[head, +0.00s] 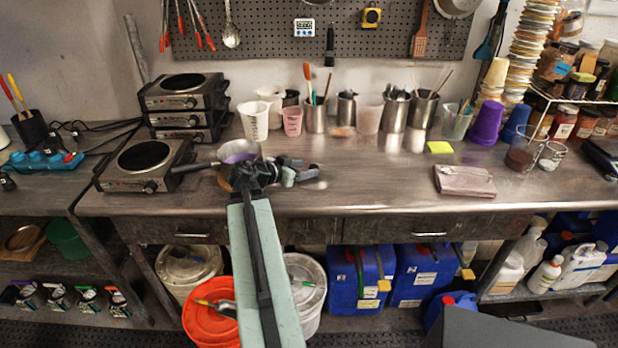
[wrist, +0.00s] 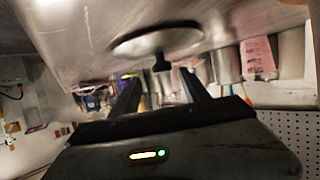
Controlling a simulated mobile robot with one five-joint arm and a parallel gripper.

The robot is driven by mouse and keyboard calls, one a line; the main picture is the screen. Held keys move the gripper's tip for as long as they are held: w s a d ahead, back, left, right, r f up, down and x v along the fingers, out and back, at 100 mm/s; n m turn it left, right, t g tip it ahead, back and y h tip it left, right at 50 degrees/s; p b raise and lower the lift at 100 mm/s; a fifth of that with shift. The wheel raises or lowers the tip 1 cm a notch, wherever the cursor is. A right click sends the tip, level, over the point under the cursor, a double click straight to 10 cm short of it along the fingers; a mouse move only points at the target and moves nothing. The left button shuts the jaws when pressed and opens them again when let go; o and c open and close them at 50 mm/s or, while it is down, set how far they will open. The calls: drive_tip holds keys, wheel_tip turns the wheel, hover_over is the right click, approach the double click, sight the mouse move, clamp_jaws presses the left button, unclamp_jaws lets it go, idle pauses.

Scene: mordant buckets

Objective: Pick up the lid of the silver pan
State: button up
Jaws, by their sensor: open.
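The lid (wrist: 155,43) is a round silver disc with a black knob (wrist: 161,64) in the wrist view. My gripper (wrist: 160,80) is open, with one finger on each side of the knob and apart from it. In the head view my gripper (head: 303,172) is over the left part of the steel bench and hides most of what lies under it. A pale metal edge (head: 317,185), perhaps the lid, shows beside it. A silver pan (head: 225,173) with purple inside and a handle to the left stands left of my gripper, partly hidden by it.
Hot plates (head: 146,164) stand to the left on the bench (head: 375,190). Cups and steel canisters (head: 395,114) line the back. A folded cloth (head: 464,181) lies to the right. The bench between my gripper and the cloth is clear.

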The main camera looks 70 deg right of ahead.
sight(312, 167)
drive_tip(key=x, duration=0.2)
drive_tip(key=b+x, duration=0.2)
drive_tip(key=x, duration=0.1)
drive_tip(key=shift+w+d+f, duration=0.25)
drive_tip(key=shift+d+f, duration=0.05)
drive_tip(key=shift+f, duration=0.05)
drive_tip(key=shift+r, duration=0.1)
clamp_jaws()
